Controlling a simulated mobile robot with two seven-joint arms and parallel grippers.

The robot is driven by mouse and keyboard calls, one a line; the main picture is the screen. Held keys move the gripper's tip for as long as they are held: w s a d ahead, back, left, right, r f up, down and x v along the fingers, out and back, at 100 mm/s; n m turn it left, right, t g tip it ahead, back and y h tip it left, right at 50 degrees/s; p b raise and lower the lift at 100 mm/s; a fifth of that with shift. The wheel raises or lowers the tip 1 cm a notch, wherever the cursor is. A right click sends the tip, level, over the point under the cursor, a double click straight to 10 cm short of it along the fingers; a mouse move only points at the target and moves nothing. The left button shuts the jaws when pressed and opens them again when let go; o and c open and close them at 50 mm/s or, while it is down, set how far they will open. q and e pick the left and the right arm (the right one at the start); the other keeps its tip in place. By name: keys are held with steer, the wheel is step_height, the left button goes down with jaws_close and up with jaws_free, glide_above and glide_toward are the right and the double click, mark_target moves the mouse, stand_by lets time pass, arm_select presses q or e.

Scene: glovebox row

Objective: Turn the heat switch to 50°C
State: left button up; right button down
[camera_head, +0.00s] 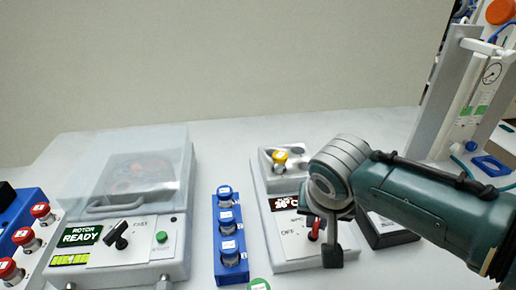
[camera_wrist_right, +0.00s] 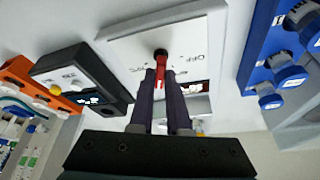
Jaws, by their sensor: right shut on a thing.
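The heat switch is a small red lever (camera_head: 315,231) on the sloped front panel of a white heater unit (camera_head: 284,254) in the middle of the table. My right gripper (camera_head: 322,228) reaches down to it from the right and partly hides it. In the right wrist view, the two dark fingers (camera_wrist_right: 161,82) are shut on the red lever (camera_wrist_right: 161,62), one on each side. There the lever runs from its dark pivot toward the gripper. The panel reads OFF on one side; other markings are partly hidden and too small to read surely. My left gripper is not in view.
A blue rack (camera_head: 231,270) with several capped vials stands just left of the heater. Left of that is a centrifuge (camera_head: 138,180) with a clear lid. A dark box (camera_head: 388,232) stands close to the heater's right, under my right arm.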

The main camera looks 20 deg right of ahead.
stand_by(0.5)
steer(key=c, duration=0.9)
jaws_free()
steer(key=shift+s+a+r+p, duration=0.1)
steer(key=shift+r+p, duration=0.25)
steer(key=shift+r, duration=0.2)
steer(key=p+v, duration=0.2)
steer(key=v, duration=0.6)
steer(key=shift+s+a+r+p, duration=0.1)
steer(key=shift+s+r+p, duration=0.1)
steer(key=shift+r+p, duration=0.2)
